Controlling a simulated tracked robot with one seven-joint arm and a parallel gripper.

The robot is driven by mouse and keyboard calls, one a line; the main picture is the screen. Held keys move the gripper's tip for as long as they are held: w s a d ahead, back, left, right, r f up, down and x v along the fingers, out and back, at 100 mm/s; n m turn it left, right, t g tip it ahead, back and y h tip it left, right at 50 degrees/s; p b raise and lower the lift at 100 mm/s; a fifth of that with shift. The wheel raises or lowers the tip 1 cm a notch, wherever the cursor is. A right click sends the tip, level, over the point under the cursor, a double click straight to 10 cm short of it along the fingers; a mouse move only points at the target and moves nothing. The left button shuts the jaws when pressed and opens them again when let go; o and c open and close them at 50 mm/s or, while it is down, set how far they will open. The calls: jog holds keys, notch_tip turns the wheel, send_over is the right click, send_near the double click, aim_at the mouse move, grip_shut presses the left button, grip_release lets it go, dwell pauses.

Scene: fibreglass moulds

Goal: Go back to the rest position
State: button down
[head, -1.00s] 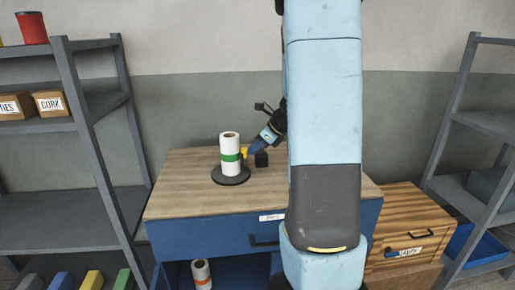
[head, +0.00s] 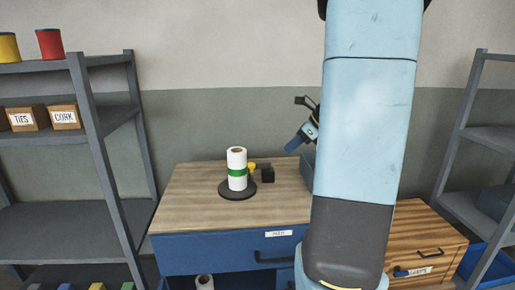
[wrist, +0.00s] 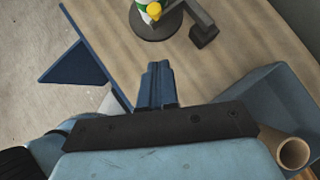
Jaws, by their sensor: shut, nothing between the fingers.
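My gripper (head: 291,147) hangs in the air above the right part of the wooden tabletop, to the right of and higher than a black block. In the wrist view its blue fingers (wrist: 158,72) are together with nothing between them. My light blue arm covers the right part of the table in the head view. A white roll with a green band (head: 237,160) stands upright on a dark round base (head: 238,191). A yellow knob (head: 252,167) and the black block (head: 267,174) are beside it, apart from my gripper.
The workbench (head: 190,254) has a blue drawer front. A blue-grey bin (wrist: 265,95) and a cardboard tube (wrist: 293,152) are at the right in the wrist view. Shelves stand left (head: 105,150) and right (head: 460,130). A wooden drawer unit (head: 425,235) is right of the bench.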

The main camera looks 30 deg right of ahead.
jog(key=s+a+r+n+h, duration=0.2)
jog(key=s+a+r+n, duration=0.1)
jog(key=s+a+n, duration=0.7)
jog(key=s+a+r+n+h, duration=0.3)
jog(key=s+a+n, duration=0.7)
jog(key=n, duration=0.7)
jog(key=shift+a+n+g, duration=0.3)
jog(key=shift+a+n, duration=0.1)
jog(key=shift+a, duration=0.55)
